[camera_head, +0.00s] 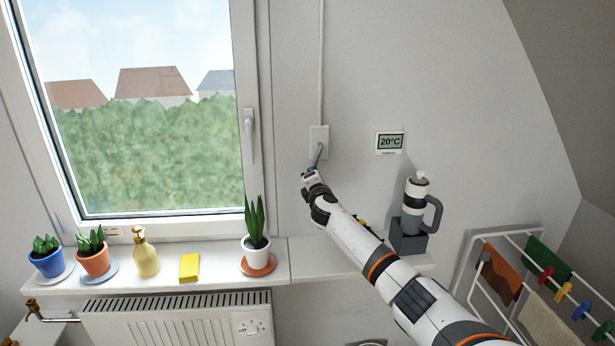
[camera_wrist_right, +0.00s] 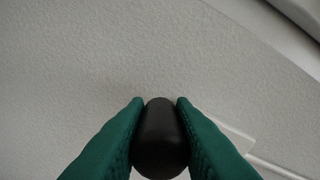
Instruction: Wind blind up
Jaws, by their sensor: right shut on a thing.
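The blind winder is a white box (camera_head: 319,136) on the wall to the right of the window, with a cord or rod running up from it. A grey crank (camera_head: 319,152) hangs from the box, slanting down to the left. My right gripper (camera_head: 311,172) is at the lower end of the crank. In the right wrist view, its green fingers (camera_wrist_right: 160,120) are shut on a black rounded knob (camera_wrist_right: 160,140), the crank's handle. No blind cloth shows across the visible window (camera_head: 140,120). My left gripper is not in view.
The sill (camera_head: 215,272) holds several potted plants, a soap bottle (camera_head: 145,252) and a yellow sponge (camera_head: 189,267). A thermometer (camera_head: 390,142) hangs right of the winder. A drying rack (camera_head: 490,236) stands at right.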

